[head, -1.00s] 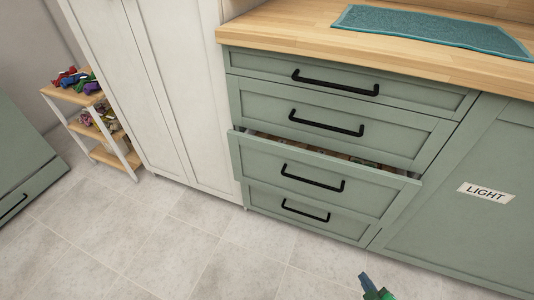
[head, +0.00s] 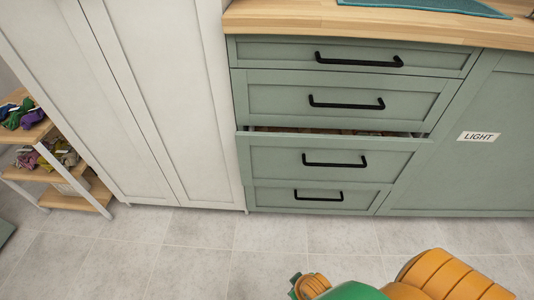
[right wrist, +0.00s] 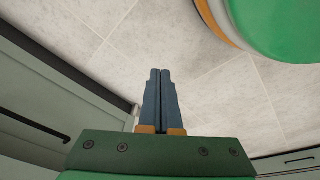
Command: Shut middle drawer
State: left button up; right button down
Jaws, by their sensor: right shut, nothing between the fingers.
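The green cabinet (head: 240,160) has a stack of drawers with black bar handles. The third drawer from the top (head: 285,160) is pulled out a little, with a dark gap above its front where some contents show faintly. Its handle (head: 335,164) is clear of any gripper. The drawers above and below it look shut. My right arm, orange and green, is at the bottom of the head view, apart from the drawer front; its fingertips cannot be made out there. In the right wrist view my right gripper (right wrist: 160,72) has its blue fingers together and empty above floor. My left gripper is not in view.
A wooden countertop (head: 290,22) with a teal mat (head: 425,6) tops the cabinet. A white wardrobe (head: 150,100) stands to the left, then a shelf (head: 45,175) with colourful cloths. A LIGHT label (head: 479,137) marks the right door. Tiled floor (head: 200,250) before the drawers is free.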

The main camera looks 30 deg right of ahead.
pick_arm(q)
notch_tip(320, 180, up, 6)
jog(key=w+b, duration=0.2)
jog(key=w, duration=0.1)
pick_arm(e)
jog(key=w+r+n+t, duration=0.15)
jog(key=w+r, duration=0.25)
jog(key=r, duration=0.4)
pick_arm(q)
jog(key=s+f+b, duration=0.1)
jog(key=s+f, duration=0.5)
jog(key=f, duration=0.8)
pick_arm(e)
jog(key=n+t+h, duration=0.9)
jog(key=n+t, duration=0.2)
jog(key=n, duration=1.5)
send_near(291, 140)
jog(key=b+x, duration=0.3)
jog(key=x, duration=0.3)
jog(key=shift+f, duration=0.1)
jog(key=shift+w+d, duration=0.2)
jog(key=shift+w, duration=0.2)
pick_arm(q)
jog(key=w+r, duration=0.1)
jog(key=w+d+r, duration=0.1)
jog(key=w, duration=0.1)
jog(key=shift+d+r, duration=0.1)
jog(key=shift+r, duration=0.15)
